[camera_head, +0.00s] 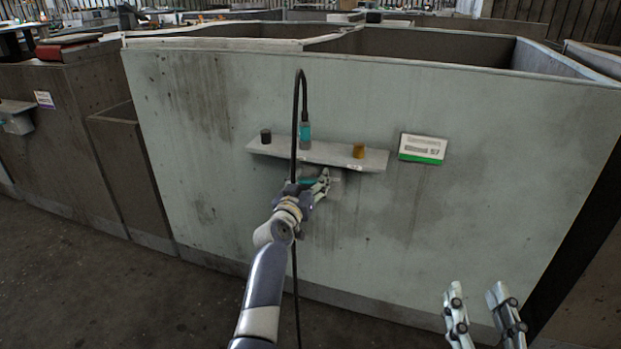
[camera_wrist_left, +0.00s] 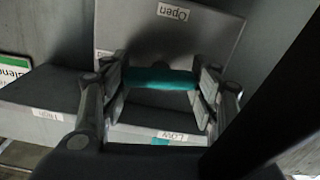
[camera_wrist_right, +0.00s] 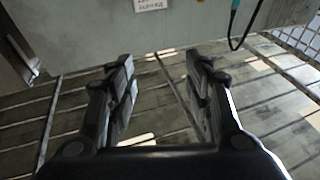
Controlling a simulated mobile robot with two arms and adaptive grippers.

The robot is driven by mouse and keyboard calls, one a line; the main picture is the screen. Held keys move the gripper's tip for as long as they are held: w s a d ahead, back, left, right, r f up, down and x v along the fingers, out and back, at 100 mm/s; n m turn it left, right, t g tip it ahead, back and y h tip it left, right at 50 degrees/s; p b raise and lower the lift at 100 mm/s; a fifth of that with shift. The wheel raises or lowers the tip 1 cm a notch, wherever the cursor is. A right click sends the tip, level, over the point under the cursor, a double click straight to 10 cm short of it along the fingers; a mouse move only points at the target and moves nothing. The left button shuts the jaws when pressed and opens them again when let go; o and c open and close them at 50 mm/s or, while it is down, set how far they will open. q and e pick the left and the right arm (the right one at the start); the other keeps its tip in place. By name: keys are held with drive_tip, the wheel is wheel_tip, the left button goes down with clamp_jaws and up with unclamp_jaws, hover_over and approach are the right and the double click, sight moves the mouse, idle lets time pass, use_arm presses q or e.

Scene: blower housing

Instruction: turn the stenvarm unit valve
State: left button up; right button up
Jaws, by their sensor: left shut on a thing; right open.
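The unit valve shows as a teal bar handle (camera_wrist_left: 160,79) in the left wrist view, in front of a grey plate with an "Open" label (camera_wrist_left: 172,12). In the head view a bit of teal (camera_head: 305,181) shows below the shelf, mostly covered by my gripper. My left gripper (camera_head: 322,184) is at the handle. Its fingers (camera_wrist_left: 161,88) close on the handle's two ends. My right gripper (camera_head: 483,312) is open and empty, low at the right and away from the wall. It also shows in the right wrist view (camera_wrist_right: 160,85).
A grey shelf (camera_head: 375,162) on the pale wall bears a black knob (camera_head: 265,136), a teal connector (camera_head: 305,134) and an amber knob (camera_head: 358,151). A black cable (camera_head: 296,110) loops up from the connector and hangs past my left wrist. A green-edged sign (camera_head: 422,148) is to the right.

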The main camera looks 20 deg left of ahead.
use_arm(q)
drive_tip(key=n+p, duration=0.2)
drive_tip(key=n, duration=0.2)
drive_tip(key=shift+a+r, duration=0.1)
drive_tip(key=shift+a, duration=0.05)
drive_tip(key=n+p, duration=0.1)
drive_tip(key=n, duration=0.5)
drive_tip(key=shift+a+n+p, duration=0.1)
drive_tip(key=shift+n+p, duration=0.2)
drive_tip(key=shift+p, duration=0.1)
drive_tip(key=shift+f+n, duration=0.15)
drive_tip(key=shift+n, duration=0.8)
drive_tip(key=shift+f+n, duration=0.1)
drive_tip(key=shift+n, duration=0.85)
use_arm(e)
drive_tip(key=s+d+f+g+h, duration=0.2)
drive_tip(key=s+f+g, duration=0.2)
drive_tip(key=f, duration=0.5)
drive_tip(key=s+d+f+g+h, duration=0.1)
drive_tip(key=s+d+f+g, duration=0.2)
drive_tip(key=f+g, duration=0.5)
drive_tip(key=shift+s+f+m+h, duration=0.3)
drive_tip(key=shift+s+f+h, duration=0.1)
drive_tip(key=shift+s+f, duration=0.6)
drive_tip(key=shift+f, duration=0.15)
use_arm(q)
drive_tip(key=o, duration=1.1)
use_arm(e)
drive_tip(key=shift+w, duration=0.1)
